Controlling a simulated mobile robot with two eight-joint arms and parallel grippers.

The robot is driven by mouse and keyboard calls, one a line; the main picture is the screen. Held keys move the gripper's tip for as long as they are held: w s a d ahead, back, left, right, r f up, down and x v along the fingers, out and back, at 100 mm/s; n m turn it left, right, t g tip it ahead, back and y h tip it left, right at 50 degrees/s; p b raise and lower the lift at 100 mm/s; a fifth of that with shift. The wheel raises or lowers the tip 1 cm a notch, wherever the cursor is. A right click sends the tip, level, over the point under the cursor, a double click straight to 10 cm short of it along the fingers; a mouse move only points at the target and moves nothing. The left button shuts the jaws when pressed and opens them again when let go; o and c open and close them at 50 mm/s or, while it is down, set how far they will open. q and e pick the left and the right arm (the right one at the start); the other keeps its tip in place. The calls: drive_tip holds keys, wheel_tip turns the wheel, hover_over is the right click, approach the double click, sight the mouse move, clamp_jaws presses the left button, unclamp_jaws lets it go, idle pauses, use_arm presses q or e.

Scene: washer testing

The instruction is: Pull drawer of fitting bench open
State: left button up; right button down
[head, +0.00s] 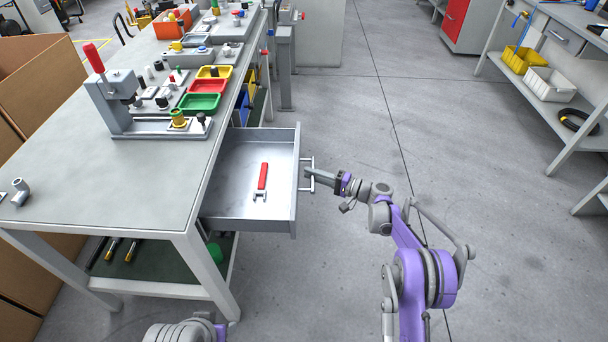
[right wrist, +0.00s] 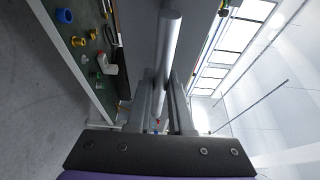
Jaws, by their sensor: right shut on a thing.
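The drawer (head: 228,204) of the fitting bench (head: 110,185) stands pulled well out from the bench's right side. A red-handled wrench (head: 262,178) lies inside it. The drawer's bar handle (head: 309,176) is on its right-hand front face. My right gripper (head: 309,172) is at this handle, with its fingers closed on the bar. In the right wrist view the grey handle bar (right wrist: 170,45) runs between the two fingers (right wrist: 162,110). Of my left arm only a link shows at the bottom edge of the head view; its gripper is out of sight.
A red-levered press (head: 125,100), a green tray (head: 199,103) and other fittings stand on the bench top. Cardboard boxes (head: 45,75) are at the left. The floor (head: 370,120) right of the drawer is clear up to a shelved workbench (head: 570,100).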

drive_tip(key=shift+d, duration=0.1)
drive_tip(key=c, duration=0.8)
unclamp_jaws()
drive_tip(key=p+v, duration=0.1)
drive_tip(key=v, duration=1)
